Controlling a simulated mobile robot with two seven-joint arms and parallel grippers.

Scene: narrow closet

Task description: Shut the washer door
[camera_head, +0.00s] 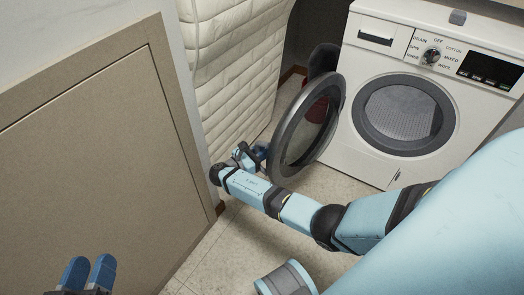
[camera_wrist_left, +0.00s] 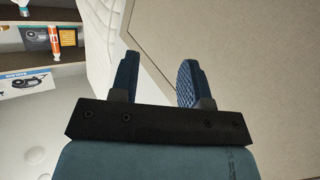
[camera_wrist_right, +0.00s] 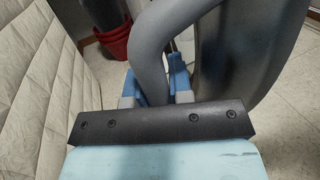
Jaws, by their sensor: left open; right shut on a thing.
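The white washer (camera_head: 455,60) stands at the right in the head view. Its round door (camera_head: 283,135), a dark grey ring with a glass middle, hangs open, swung out to the left of the drum opening (camera_head: 405,112). My right gripper (camera_head: 257,154) is at the door's left side. In the right wrist view its blue fingers (camera_wrist_right: 160,88) are shut on a curved grey bar (camera_wrist_right: 155,45), which looks like the door handle. The door also fills the right of that view (camera_wrist_right: 235,60). My left gripper (camera_head: 88,275) is open and empty at the bottom left, far from the washer.
A quilted cream panel (camera_head: 235,60) stands left of the door, close to my right gripper. A beige board (camera_head: 90,160) fills the left. A red bucket (camera_wrist_right: 112,38) stands behind the door. Tiled floor (camera_head: 235,235) is bare. Shelves with small items (camera_wrist_left: 60,45) show in the left wrist view.

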